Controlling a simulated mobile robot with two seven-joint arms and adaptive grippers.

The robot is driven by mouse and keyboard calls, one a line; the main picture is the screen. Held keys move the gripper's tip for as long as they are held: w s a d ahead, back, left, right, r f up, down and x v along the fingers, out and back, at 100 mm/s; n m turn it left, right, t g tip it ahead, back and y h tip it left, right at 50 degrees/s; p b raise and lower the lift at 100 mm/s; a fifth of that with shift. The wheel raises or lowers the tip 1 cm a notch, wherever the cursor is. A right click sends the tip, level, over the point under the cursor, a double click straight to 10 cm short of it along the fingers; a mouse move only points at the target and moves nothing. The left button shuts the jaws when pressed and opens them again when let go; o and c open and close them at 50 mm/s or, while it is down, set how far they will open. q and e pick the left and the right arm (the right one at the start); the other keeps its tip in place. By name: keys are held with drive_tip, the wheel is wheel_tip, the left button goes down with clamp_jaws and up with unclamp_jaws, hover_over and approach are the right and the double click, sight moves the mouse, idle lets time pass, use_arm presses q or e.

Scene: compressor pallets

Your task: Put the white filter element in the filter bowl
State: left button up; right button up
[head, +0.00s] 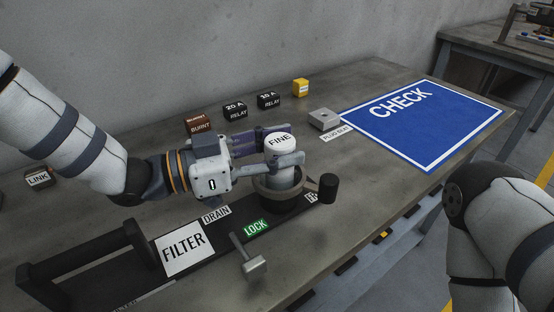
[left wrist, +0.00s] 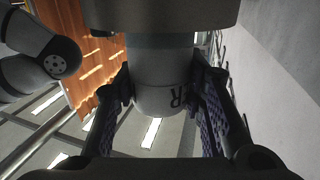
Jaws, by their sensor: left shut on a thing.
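The white filter element (head: 281,147), a cylinder with FINE on its top, stands upright in my left gripper (head: 279,149), whose fingers are shut on its sides. The filter bowl (head: 264,199), a dark round cup, is directly below on the black FILTER base. The element's lower part shows at the bowl's mouth; whether its end is inside the rim or just over it I cannot tell. In the left wrist view the pale element (left wrist: 160,88) is between both finger pads. Part of my right arm shows at lower right, its gripper out of sight.
A black knob (head: 328,187) stands right of the bowl, and a grey-headed lever (head: 254,265) in front. Black relays (head: 236,111), a burnt brown one (head: 199,122) and a yellow block (head: 300,88) lie behind. The blue CHECK mat (head: 425,120) is clear.

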use_arm(q)
drive_tip(key=shift+f, duration=0.8)
drive_tip(key=shift+f, duration=0.1)
drive_tip(key=shift+f, duration=0.15)
drive_tip(key=o, duration=1.2)
drive_tip(key=shift+c, duration=0.2)
drive_tip(key=shift+a+r, duration=0.3)
drive_tip(key=v, duration=1.1)
drive_tip(key=shift+s+a, duration=0.15)
drive_tip(key=shift+a, duration=0.1)
